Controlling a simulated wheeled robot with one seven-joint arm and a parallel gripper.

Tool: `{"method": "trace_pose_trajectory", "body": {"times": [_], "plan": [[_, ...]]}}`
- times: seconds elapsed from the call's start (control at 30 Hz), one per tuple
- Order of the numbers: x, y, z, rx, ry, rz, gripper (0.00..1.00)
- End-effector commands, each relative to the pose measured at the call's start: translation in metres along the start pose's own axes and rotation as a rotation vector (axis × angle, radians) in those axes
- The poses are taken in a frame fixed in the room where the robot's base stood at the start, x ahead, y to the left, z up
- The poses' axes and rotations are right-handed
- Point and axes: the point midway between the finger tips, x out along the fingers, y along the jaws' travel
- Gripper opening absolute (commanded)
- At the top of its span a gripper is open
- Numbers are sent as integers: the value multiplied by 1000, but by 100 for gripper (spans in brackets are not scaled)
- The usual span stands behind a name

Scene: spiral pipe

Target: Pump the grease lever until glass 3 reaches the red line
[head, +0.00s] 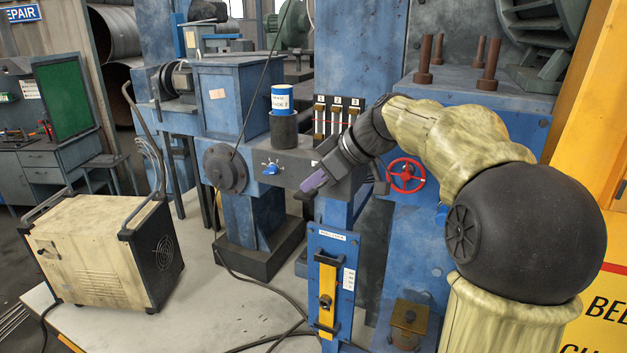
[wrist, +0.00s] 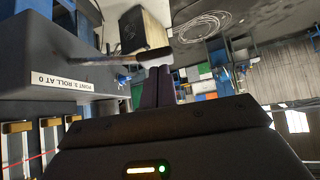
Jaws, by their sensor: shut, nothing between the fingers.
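The row of upright glasses numbered 1, 2 and 3 stands on the blue machine in the head view. Glass 3 (head: 353,112) is the rightmost, close to my arm. A thin red line (wrist: 38,159) crosses the glasses in the wrist view; I cannot read the level in glass 3. My gripper (head: 314,182) is shut and empty, in front of the grey housing below the glasses. In the wrist view, a dark-gripped rod with a pale end, seemingly the grease lever (wrist: 110,59), lies just beyond my fingertips (wrist: 158,72). Whether they touch is unclear.
A red handwheel (head: 405,175) is right of my gripper. A blue knob (head: 271,168) and a blue-and-white can (head: 281,98) are on its left. Below is a blue panel with a yellow slider bar (head: 327,295). A cream cabinet (head: 100,250) stands at left.

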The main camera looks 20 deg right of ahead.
Motion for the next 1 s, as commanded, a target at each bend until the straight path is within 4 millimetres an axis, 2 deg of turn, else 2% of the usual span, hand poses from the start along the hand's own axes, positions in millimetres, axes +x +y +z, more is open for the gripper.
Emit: {"method": "trace_pose_trajectory", "body": {"times": [1.0], "plan": [[33, -8, 27, -164, -1, 160, 0]]}}
